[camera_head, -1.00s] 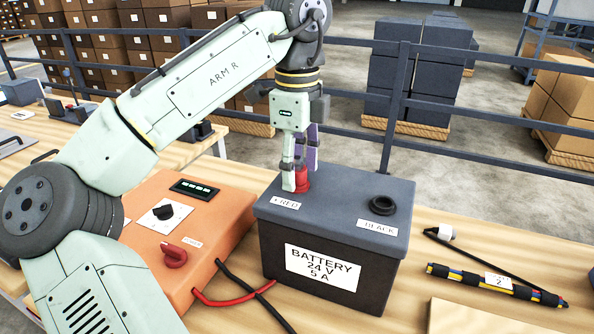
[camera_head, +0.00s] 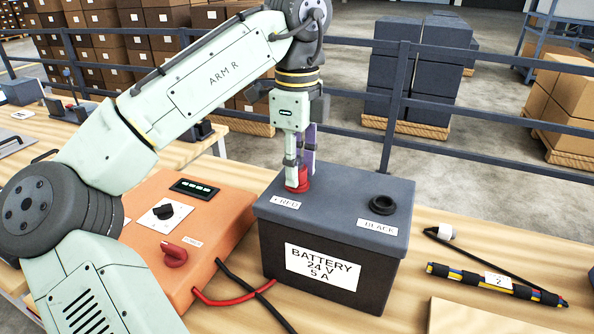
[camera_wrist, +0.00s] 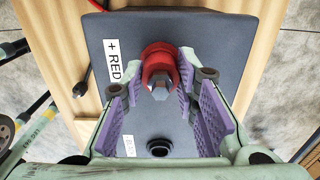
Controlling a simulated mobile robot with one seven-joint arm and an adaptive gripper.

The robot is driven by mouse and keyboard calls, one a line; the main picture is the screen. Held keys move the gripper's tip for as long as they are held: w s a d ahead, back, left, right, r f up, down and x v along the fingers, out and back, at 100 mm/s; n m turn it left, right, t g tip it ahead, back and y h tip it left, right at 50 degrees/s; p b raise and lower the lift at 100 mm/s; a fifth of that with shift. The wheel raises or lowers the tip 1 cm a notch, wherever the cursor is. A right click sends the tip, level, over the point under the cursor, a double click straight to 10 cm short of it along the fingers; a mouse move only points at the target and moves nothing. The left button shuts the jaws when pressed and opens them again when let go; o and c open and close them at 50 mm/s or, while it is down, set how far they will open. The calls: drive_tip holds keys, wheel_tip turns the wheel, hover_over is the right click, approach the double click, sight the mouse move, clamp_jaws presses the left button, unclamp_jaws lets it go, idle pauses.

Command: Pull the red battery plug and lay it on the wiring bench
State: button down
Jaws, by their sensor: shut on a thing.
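The red battery plug (camera_head: 299,184) sits on top of the dark battery (camera_head: 331,262), beside the "+ RED" label. My gripper (camera_head: 300,172) points down over it, its fingers shut on the plug. In the wrist view, my gripper's purple-padded fingers (camera_wrist: 160,88) are on either side of the red plug (camera_wrist: 150,55), which has a grey post in its middle. I see no gap between the plug and the battery lid. The wiring bench (camera_head: 478,240) is the light wooden top under the battery.
A black terminal ring (camera_head: 381,204) stands at the battery's right. An orange box (camera_head: 190,235) with knobs is on the left, with red and black cables in front. A striped cable bundle (camera_head: 490,284) lies at the right. A dark railing (camera_head: 440,104) runs behind.

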idle(0.3)
drive_tip(key=shift+r, duration=3)
